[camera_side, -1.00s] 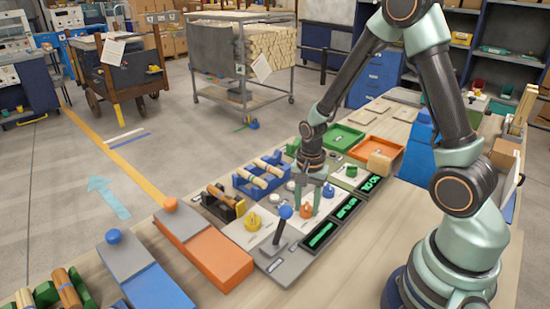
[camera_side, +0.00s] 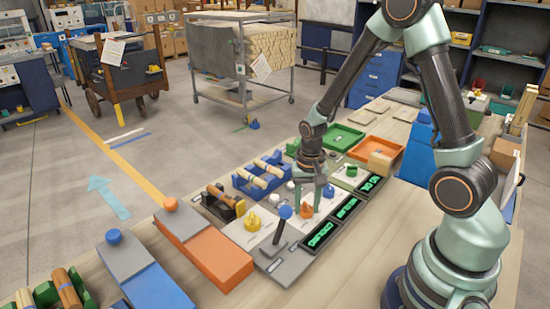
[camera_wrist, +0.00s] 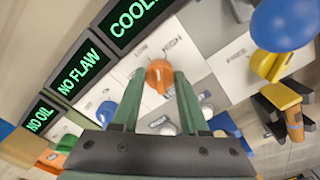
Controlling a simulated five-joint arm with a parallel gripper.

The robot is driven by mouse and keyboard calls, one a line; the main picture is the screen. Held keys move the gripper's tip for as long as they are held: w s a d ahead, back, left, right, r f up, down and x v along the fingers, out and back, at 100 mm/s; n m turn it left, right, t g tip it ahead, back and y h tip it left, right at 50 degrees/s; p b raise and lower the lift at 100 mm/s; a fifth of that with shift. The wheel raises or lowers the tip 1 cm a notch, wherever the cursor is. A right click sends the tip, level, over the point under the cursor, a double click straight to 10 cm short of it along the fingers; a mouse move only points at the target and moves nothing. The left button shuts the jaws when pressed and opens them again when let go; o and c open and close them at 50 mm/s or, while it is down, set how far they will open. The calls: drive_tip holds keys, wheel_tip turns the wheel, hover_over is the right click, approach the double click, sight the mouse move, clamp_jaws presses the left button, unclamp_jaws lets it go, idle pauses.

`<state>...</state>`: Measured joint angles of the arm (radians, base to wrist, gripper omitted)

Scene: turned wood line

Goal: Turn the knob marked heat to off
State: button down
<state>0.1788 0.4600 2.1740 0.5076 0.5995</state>
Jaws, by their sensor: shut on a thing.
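An orange knob (camera_side: 307,211) stands on a pale panel (camera_side: 327,205) behind the row of dark displays. My gripper (camera_side: 308,206) reaches straight down over it. In the wrist view the orange knob (camera_wrist: 159,74) sits between the tips of my two green fingers (camera_wrist: 160,82), and the gripper is shut on it. The nearest display (camera_wrist: 130,18) shows green letters beginning "COOL", partly cut off by the frame.
A blue-topped lever (camera_side: 284,215) and a yellow knob (camera_side: 253,222) stand close to the left of my gripper. A blue rack of wooden pieces (camera_side: 262,175) lies behind.

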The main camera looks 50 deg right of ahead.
drive_tip(key=n, duration=0.4)
drive_tip(key=shift+n, duration=0.4)
drive_tip(key=n, duration=0.9)
drive_tip(key=shift+n, duration=2.3)
drive_tip(key=shift+c, duration=2.1)
unclamp_jaws()
